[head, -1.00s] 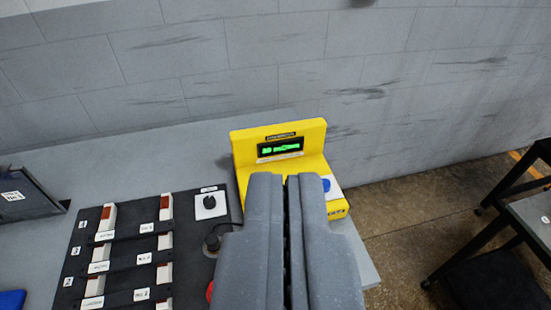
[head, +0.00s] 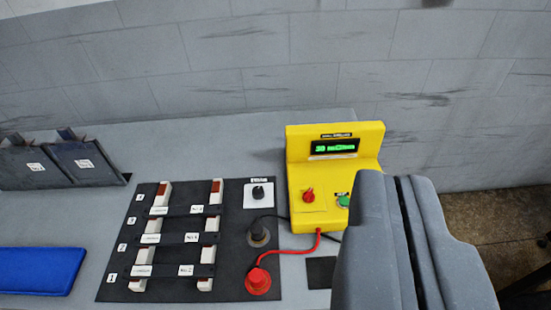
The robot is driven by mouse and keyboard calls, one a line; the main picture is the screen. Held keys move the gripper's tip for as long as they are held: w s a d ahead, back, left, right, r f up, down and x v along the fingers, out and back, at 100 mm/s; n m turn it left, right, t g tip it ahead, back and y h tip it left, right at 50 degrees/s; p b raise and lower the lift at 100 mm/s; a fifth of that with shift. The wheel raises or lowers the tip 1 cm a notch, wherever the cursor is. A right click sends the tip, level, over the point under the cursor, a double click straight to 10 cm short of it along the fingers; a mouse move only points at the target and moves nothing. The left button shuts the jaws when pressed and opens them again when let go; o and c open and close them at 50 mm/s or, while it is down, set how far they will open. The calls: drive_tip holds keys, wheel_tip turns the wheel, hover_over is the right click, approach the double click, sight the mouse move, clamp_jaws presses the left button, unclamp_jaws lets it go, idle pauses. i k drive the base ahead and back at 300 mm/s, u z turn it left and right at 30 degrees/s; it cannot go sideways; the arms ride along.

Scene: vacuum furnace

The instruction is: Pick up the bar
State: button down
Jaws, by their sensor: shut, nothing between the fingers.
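Three dark bars lie across white supports with red tops, one above another on a black panel. The upper bar (head: 182,210), middle bar (head: 180,239) and lower bar (head: 174,271) each carry white labels. The numbers 1, 2 and 3 stand beside them on the panel's left. I cannot tell which bar the task means. My gripper (head: 390,178) is grey, with its two fingers close together and nothing between them. It is right of the bars, in front of the yellow box, and apart from the bars. It hides part of the bench's right side.
A yellow box (head: 302,160) with a lit green display stands behind my gripper. A red cable runs from it to a red plug (head: 258,281) on the panel (head: 232,280). A blue pad (head: 38,271) lies left. Dark plates (head: 85,165) stand at back left, near the grey wall.

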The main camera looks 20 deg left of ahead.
sight(194, 271)
drive_tip(key=u, duration=0.85)
drive_tip(key=k, duration=0.4)
drive_tip(key=u, duration=0.15)
